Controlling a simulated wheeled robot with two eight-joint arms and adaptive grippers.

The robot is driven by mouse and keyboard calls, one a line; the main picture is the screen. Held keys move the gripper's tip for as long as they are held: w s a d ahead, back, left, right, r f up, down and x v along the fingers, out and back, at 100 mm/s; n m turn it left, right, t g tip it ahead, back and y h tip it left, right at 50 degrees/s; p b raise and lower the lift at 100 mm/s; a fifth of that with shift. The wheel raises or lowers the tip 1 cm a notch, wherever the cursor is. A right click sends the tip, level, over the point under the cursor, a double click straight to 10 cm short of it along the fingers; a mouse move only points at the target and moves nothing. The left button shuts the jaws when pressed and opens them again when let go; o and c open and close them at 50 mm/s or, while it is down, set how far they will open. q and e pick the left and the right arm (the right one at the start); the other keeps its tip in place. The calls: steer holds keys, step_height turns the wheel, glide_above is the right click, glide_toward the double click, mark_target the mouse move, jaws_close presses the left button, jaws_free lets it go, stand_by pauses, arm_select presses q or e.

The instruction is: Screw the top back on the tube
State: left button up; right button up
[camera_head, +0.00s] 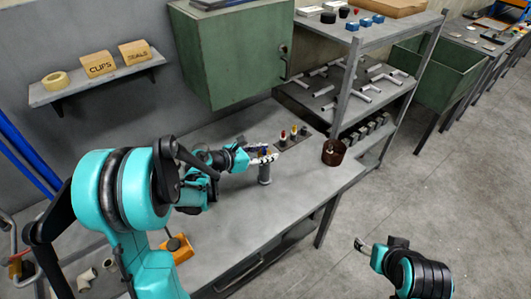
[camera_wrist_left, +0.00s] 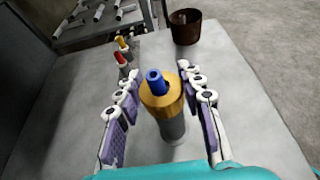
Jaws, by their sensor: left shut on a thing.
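The grey tube (camera_head: 265,174) stands upright on the workbench. It carries a brass top with a blue tip; the brass top (camera_wrist_left: 161,96) shows best in the left wrist view, over the grey tube (camera_wrist_left: 172,128). My left gripper (camera_head: 262,157) is at the upper end of the tube, with its fingers on both sides of the brass top. It is shut on the top, though the exact contact is hard to see. My right gripper (camera_head: 361,245) is off the bench at the lower right, far from the tube; its finger state is too small to tell.
Red and yellow-tipped pieces stand in a dark holder (camera_head: 291,139) behind the tube. A brown round container (camera_head: 334,152) stands near the bench's right end. A green cabinet (camera_head: 232,55) hangs above. The bench's front right is clear.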

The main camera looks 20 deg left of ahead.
stand_by(0.4)
arm_select(q)
steer(key=o, duration=1.2)
steer(key=shift+o, duration=0.2)
steer(key=shift+a, duration=0.1)
steer(key=v, duration=1.2)
steer(key=shift+w+r, duration=0.1)
